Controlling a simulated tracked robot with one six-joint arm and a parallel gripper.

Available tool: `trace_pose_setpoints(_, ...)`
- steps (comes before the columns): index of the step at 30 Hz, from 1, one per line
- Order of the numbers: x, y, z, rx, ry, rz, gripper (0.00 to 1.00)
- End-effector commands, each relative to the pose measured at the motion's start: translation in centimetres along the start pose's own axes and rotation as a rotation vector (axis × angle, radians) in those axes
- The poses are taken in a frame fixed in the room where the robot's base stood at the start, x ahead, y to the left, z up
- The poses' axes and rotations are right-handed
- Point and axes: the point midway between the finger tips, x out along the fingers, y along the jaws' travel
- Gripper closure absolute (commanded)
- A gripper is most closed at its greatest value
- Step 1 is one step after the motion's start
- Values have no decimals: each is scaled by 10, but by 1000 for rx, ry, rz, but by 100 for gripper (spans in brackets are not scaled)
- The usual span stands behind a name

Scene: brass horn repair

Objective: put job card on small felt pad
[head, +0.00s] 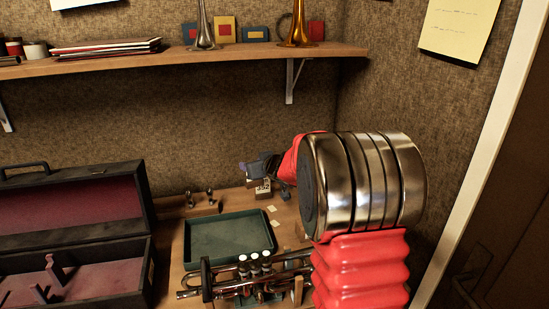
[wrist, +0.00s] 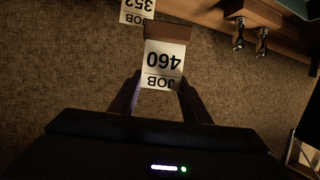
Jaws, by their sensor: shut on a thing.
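My gripper (wrist: 160,82) is shut on a white job card (wrist: 163,62) marked 460, which shows upside down between the two fingers in the wrist view. A brown block edge shows at the card's far end. In the head view my dark gripper (head: 264,168) is above the back of the bench, near the corner, and I cannot make out the 460 card there. A second card (head: 263,187) marked 352 stands close by, and it also shows at the top of the wrist view (wrist: 137,9). I cannot pick out the small felt pad.
A green tray (head: 187,254) lies on the bench, with a trumpet (head: 256,270) in front of it. An open case (head: 148,211) is at left. A wooden block with mouthpieces (head: 205,208) stands behind the tray. A shelf (head: 230,52) with horn bells runs above. My arm hides the bench's right part.

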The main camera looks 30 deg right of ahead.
Motion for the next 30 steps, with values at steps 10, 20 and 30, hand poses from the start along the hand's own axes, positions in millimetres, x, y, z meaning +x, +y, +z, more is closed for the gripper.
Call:
trace_pose_setpoints(10,-35,-111,17,-65,1,-154,96)
trace_pose_setpoints(20,-74,-192,40,-116,7,-276,96)
trace_pose_setpoints(30,-82,-205,45,-126,8,-297,96)
